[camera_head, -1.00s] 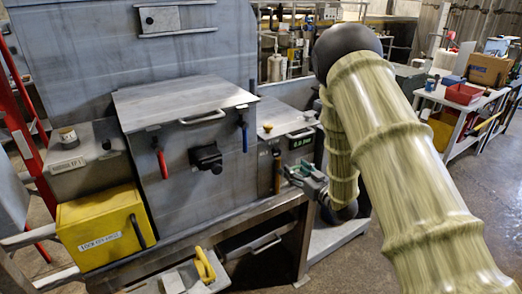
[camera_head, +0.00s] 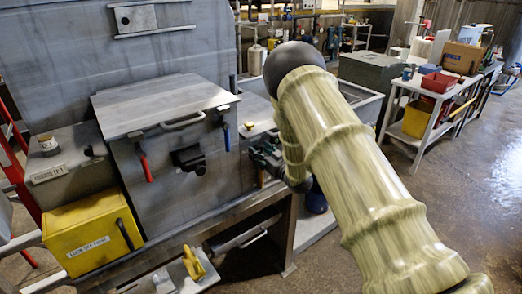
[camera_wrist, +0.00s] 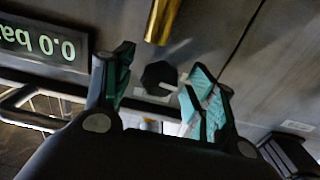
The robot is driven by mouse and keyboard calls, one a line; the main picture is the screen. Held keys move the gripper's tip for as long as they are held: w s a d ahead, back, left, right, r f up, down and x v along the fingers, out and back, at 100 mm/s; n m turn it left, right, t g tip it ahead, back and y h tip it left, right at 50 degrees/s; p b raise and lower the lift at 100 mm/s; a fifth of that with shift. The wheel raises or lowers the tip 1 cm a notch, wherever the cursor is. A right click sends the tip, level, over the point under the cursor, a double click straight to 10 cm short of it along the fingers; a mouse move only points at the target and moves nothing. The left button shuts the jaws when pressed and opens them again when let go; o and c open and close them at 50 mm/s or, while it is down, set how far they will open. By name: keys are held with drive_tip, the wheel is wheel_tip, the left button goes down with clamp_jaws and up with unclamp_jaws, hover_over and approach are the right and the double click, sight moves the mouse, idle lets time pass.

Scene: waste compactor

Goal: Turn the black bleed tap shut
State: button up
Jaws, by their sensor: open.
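In the wrist view, a black faceted knob (camera_wrist: 160,75), which looks like the bleed tap, sits on the grey panel with a pale pointer or slot at its right side. My gripper (camera_wrist: 160,88) is open, with one green-padded finger on each side of the knob in the picture. I cannot tell whether the fingers touch it or how deep they reach. In the head view, my gripper (camera_head: 264,153) is at the front of the small cabinet right of the big grey box. The knob cannot be made out there, behind my gripper and arm.
A brass cylinder (camera_wrist: 163,20) and a 0.0 bar display (camera_wrist: 40,42) are close to the knob. The grey box carries a red lever (camera_head: 145,166), a blue lever (camera_head: 226,137) and a black fitting (camera_head: 188,158). A yellow box (camera_head: 92,232) stands left.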

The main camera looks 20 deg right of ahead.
drive_tip(key=shift+w, duration=0.1)
drive_tip(key=shift+c, duration=0.5)
drive_tip(key=c, duration=0.9)
